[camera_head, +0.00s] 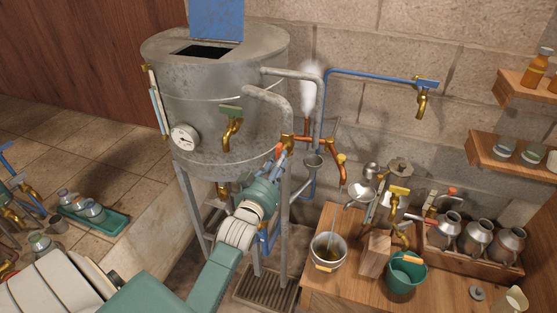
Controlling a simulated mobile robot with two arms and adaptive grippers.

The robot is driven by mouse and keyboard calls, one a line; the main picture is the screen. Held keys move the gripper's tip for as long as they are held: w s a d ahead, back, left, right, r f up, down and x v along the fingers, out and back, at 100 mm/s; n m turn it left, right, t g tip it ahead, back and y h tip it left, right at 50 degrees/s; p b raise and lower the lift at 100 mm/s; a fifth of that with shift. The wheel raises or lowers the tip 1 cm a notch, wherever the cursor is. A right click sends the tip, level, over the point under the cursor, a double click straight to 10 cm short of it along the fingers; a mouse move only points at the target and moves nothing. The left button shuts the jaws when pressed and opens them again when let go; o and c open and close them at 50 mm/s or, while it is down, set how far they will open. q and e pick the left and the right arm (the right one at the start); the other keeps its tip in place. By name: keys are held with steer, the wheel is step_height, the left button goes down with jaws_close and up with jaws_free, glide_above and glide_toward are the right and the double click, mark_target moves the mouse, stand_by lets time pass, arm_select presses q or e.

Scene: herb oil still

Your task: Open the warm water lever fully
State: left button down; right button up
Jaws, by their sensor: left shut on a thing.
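A copper pipe fitting (322,143) with brass parts sits to the right of the metal still tank (215,110). A small red-orange lever (289,138) shows at its left end; I take it for the warm water lever. My left gripper (281,152) reaches up from below and is shut at this lever. The fingers cover much of it, so its exact angle is hard to tell. A yellow-tipped handle (342,158) is at the fitting's right end, apart from the gripper. My right gripper is not in view.
White steam (309,92) rises behind the fitting. A blue pipe (365,74) runs to a blue-handled tap (425,88). A wooden bench (340,293) with a pot (328,250) and green bucket (405,275) stands right.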

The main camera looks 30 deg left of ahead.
arm_select(q)
steer(key=shift+f, duration=0.15)
stand_by(0.3)
steer(key=c, duration=1.6)
jaws_free()
steer(key=v, duration=1.2)
steer(key=shift+s, duration=0.1)
